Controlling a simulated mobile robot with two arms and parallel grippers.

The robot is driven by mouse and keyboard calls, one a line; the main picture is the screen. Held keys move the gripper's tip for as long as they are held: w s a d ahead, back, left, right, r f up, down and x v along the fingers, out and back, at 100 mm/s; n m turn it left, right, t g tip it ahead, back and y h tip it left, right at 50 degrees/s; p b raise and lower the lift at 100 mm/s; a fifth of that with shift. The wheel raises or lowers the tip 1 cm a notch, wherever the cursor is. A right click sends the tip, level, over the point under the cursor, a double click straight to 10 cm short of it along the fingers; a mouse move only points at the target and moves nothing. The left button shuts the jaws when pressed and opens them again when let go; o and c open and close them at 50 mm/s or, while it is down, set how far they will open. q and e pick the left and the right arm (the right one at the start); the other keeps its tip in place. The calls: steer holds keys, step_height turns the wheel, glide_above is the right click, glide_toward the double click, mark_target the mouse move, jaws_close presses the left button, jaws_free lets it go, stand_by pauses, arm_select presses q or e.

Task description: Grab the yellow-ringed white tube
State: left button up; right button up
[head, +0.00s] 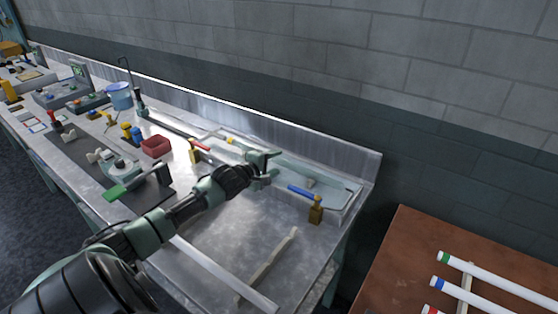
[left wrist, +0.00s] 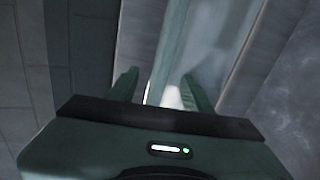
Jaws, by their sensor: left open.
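My left gripper (head: 268,162) is over the pale trough (head: 340,203) at the back of the metal bench. Its fingers are apart, and they also show in the left wrist view (left wrist: 158,84). A small yellow band (head: 231,141) shows at the trough's far-left part, just left of the gripper; I cannot tell clearly whether it rings a white tube. In the left wrist view a bright white piece (left wrist: 172,97) shows between the fingers, partly hidden by the gripper body; I cannot tell whether it is the tube. My right gripper is not in view.
A blue bar (head: 300,191) and a brass block (head: 316,210) are at the trough's right part. A red bin (head: 156,147) stands left. White tubes with green (head: 480,272), blue and red ends lie on the brown table (head: 405,240). The wall is close behind.

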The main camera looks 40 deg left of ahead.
arm_select(q)
steer(key=shift+w, duration=0.25)
steer(key=shift+c, duration=0.3)
jaws_close()
